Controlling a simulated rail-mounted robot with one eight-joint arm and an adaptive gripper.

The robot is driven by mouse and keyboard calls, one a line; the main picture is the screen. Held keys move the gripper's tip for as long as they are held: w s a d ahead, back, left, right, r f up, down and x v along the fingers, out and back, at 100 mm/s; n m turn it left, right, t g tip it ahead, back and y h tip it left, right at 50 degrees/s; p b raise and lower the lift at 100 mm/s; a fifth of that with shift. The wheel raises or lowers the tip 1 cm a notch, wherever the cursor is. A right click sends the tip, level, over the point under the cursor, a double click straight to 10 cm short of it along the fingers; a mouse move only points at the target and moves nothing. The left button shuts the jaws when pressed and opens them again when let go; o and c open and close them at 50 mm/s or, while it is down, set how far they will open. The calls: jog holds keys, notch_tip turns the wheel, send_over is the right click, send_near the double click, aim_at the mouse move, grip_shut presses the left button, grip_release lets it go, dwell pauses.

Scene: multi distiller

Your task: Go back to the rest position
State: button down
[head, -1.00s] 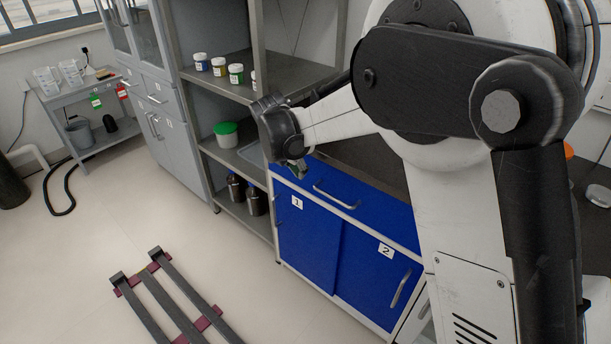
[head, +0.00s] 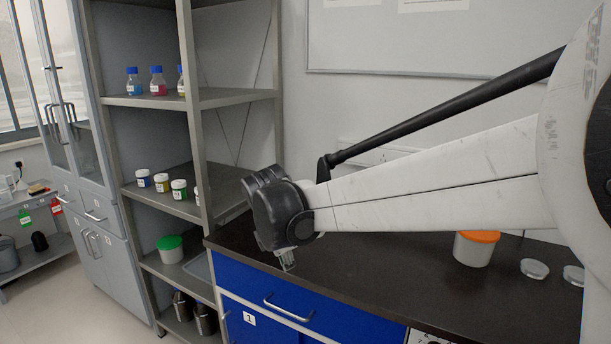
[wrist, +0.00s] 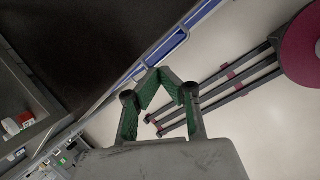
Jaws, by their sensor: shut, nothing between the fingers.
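My gripper (head: 286,262) hangs at the end of my outstretched arm, over the left front part of the dark countertop (head: 375,282) in the head view. In the wrist view my gripper (wrist: 161,76) shows its green-lined fingers drawn together at the tips, with nothing between them. Below the fingers in the wrist view lie the edge of the blue cabinet front (wrist: 165,48) and the pale floor (wrist: 240,135). The gripper touches nothing that I can see.
A shelf rack (head: 196,130) with bottles and jars stands left of the counter. A white tub with an orange lid (head: 477,247) and glass dishes (head: 535,268) stand on the counter at right. A dark rail frame (wrist: 240,76) lies on the floor.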

jog(key=s+d+r+m, duration=0.5)
jog(key=s+d+m, duration=0.1)
jog(key=d, duration=0.4)
jog(key=s+d+m+t+p, duration=0.1)
jog(key=s+d+m, duration=0.6)
jog(key=s, duration=0.3)
jog(key=s+d+m+t+y+p, duration=0.1)
jog(key=s+d+m+t, duration=0.1)
jog(key=s+d+m, duration=0.6)
jog(key=shift+s+f+m, duration=0.25)
jog(key=shift+s+m, duration=0.75)
jog(key=shift+m, duration=0.2)
